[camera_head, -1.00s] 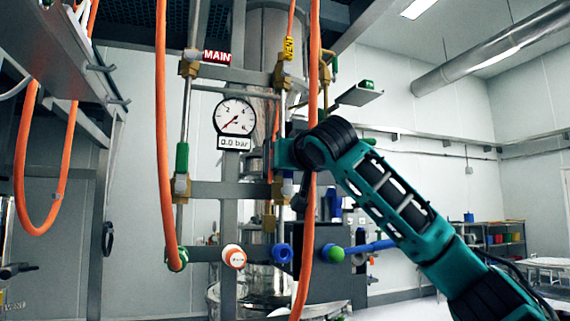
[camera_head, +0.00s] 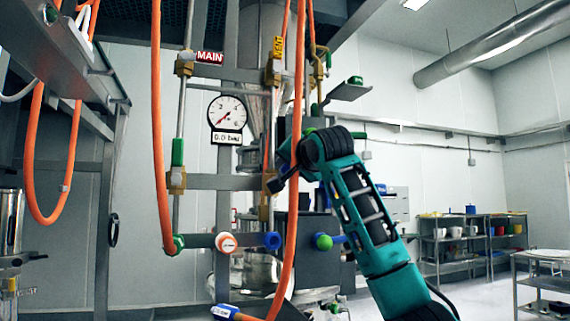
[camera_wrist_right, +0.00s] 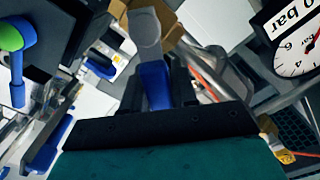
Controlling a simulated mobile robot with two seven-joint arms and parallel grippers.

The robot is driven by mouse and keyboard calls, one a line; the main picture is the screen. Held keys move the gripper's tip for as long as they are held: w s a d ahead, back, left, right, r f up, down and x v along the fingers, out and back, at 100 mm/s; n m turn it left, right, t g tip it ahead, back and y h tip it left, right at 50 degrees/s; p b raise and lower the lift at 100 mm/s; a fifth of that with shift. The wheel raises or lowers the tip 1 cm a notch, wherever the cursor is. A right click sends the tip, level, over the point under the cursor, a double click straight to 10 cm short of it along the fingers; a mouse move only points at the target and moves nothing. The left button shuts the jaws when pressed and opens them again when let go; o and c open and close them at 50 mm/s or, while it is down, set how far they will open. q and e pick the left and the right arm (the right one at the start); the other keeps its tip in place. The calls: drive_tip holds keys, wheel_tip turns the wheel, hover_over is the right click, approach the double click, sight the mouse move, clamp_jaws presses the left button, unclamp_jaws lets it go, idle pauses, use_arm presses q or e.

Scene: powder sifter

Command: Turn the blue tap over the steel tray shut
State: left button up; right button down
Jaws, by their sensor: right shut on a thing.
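My right gripper (camera_head: 276,183) is at the brass valve (camera_head: 265,212) on the vertical pipe right of the gauge. In the right wrist view my right gripper (camera_wrist_right: 158,95) is shut on a blue tap handle (camera_wrist_right: 153,83), with a grey rounded end sticking out beyond the fingers. In the head view the handle is mostly hidden by the gripper and the orange hose. I cannot tell which surface is the steel tray. My left gripper is not in view.
A pressure gauge (camera_head: 227,113) hangs left of the gripper. An orange hose (camera_head: 296,140) runs down close by the gripper. Shelves (camera_head: 470,245) stand at the right.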

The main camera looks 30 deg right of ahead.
drive_tip(key=shift+s+d+f+m+b, duration=0.15)
drive_tip(key=shift+d+f+m, duration=0.4)
drive_tip(key=shift+m, duration=1.2)
drive_tip(key=shift+d+f+m+b, duration=0.2)
drive_tip(key=shift+f+m, duration=0.75)
drive_tip(key=shift+m, duration=0.75)
drive_tip(key=shift+s+d+f+m+b, duration=0.25)
drive_tip(key=shift+f+m, duration=0.5)
drive_tip(key=shift+m, duration=1)
drive_tip(key=shift+w, duration=0.2)
drive_tip(key=c, duration=1)
unclamp_jaws()
drive_tip(key=shift+d, duration=0.1)
drive_tip(key=shift+o, duration=0.2)
drive_tip(key=shift+s, duration=0.15)
